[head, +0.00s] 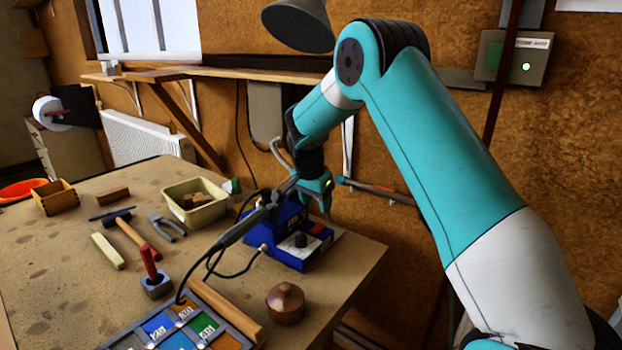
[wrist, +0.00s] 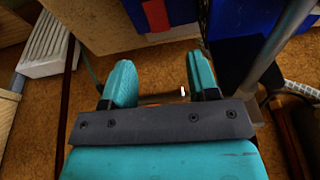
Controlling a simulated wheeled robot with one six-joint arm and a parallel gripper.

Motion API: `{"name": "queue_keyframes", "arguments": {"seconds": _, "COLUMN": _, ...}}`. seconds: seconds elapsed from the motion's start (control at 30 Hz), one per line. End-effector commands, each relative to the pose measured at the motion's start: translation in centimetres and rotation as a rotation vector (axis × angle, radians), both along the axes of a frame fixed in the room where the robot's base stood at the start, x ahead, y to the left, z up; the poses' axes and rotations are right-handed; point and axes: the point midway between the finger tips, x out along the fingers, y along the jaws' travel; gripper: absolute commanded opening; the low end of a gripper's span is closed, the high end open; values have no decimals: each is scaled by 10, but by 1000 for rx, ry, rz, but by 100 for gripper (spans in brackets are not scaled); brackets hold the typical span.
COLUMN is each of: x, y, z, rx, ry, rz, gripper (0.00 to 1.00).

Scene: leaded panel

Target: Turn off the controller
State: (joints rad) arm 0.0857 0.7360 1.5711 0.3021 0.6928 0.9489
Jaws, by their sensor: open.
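The controller (head: 291,258) is a blue box with a pale front panel, standing near the right edge of the workbench. It has a black knob (head: 300,239) and a red rocker switch (head: 318,230) on it. The switch's rocker position is too small to tell. My gripper (head: 322,204) is open and empty, just above and behind the controller, apart from the switch. In the wrist view, my gripper's teal fingers (wrist: 160,78) are spread. Part of the blue box (wrist: 182,12) and a red patch (wrist: 155,15) show at the top edge, beyond the fingertips.
A soldering iron (head: 240,228) with a black cable lies left of the controller. A brown lidded pot (head: 286,303) and a tray of coloured glass (head: 155,325) stand in front. A cream bin (head: 196,211), pliers (head: 166,228) and a hammer (head: 137,238) lie left.

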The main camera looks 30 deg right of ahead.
Motion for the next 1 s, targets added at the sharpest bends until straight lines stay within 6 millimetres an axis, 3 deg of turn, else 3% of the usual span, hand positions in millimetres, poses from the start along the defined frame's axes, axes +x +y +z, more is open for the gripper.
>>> {"name": "queue_keyframes", "arguments": {"seconds": 0.2, "x": -5, "y": 14, "z": 53, "rx": 0, "ry": -5, "rz": 2, "gripper": 54}}
{"name": "queue_keyframes", "arguments": {"seconds": 0.4, "x": -8, "y": 22, "z": 86, "rx": 0, "ry": -2, "rz": 0, "gripper": 54}}
{"name": "queue_keyframes", "arguments": {"seconds": 0.6, "x": -10, "y": 25, "z": 99, "rx": 1, "ry": 1, "rz": 1, "gripper": 54}}
{"name": "queue_keyframes", "arguments": {"seconds": 1.0, "x": -10, "y": 25, "z": 99, "rx": 1, "ry": 1, "rz": 1, "gripper": 54}}
